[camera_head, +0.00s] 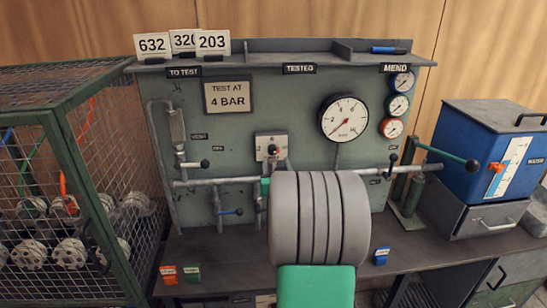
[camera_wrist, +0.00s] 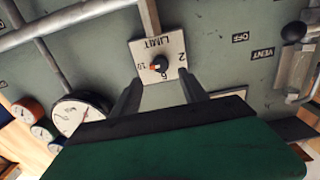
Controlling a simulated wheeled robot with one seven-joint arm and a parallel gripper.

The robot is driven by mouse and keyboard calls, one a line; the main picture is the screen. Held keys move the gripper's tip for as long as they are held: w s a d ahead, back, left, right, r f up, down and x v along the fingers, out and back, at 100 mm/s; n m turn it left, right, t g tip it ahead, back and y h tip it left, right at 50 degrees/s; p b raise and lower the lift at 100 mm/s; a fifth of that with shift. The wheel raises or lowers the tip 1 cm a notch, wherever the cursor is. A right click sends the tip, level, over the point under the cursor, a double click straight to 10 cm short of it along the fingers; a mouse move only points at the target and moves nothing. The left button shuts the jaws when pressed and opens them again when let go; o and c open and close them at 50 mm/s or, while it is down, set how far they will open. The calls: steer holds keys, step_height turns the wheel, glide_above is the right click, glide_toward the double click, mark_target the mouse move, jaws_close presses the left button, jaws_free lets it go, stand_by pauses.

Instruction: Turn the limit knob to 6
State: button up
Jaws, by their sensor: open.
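The limit knob (camera_wrist: 159,65) is small and dark with an orange mark. It sits on a pale plate (camera_wrist: 172,45) marked LIMIT, 2, 6 and 10, upside down in the wrist view. The orange mark appears on the side towards the 10. In the head view the knob (camera_head: 272,150) shows on its plate (camera_head: 262,141), above my grey arm. My gripper (camera_wrist: 161,76) is open and empty, its two dark fingers apart and pointing at the plate, one towards each side of the knob. Contact cannot be told. The head view hides the fingers behind my arm.
A horizontal pipe (camera_head: 225,181) with levers crosses the panel below the plate. Gauges (camera_head: 344,118) are at right. A wire cage (camera_head: 60,180) stands left and a blue water tank (camera_head: 490,150) right. The panel between plate and large gauge is mostly clear.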

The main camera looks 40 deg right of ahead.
mark_target(273, 151)
steer(key=p+x, duration=0.1)
steer(key=x, duration=0.6)
steer(key=shift+w, duration=0.1)
steer(key=shift+c, duration=0.5)
jaws_close()
